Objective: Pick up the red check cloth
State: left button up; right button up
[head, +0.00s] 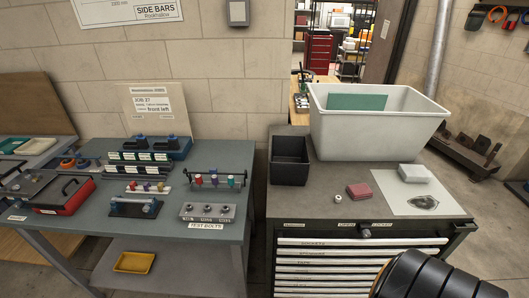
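A small folded red cloth (363,191), which looks like the red check cloth, lies on the dark top of the drawer cabinet (300,208), near its front edge. Its check pattern is too small to make out. Neither of my grippers shows in the head view. A black, rounded link of my own arm shows at the bottom right, in front of the cabinet drawers.
A small white ring (338,198) lies just left of the cloth. A white block (414,173) and a grey item (424,202) lie on the white sheet (387,194). A black bin (289,161) and a large white tub (375,135) stand behind. A blue-grey workbench (170,222) with parts stands left.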

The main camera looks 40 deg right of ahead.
aim_at(358, 191)
jog(key=z, duration=2.1)
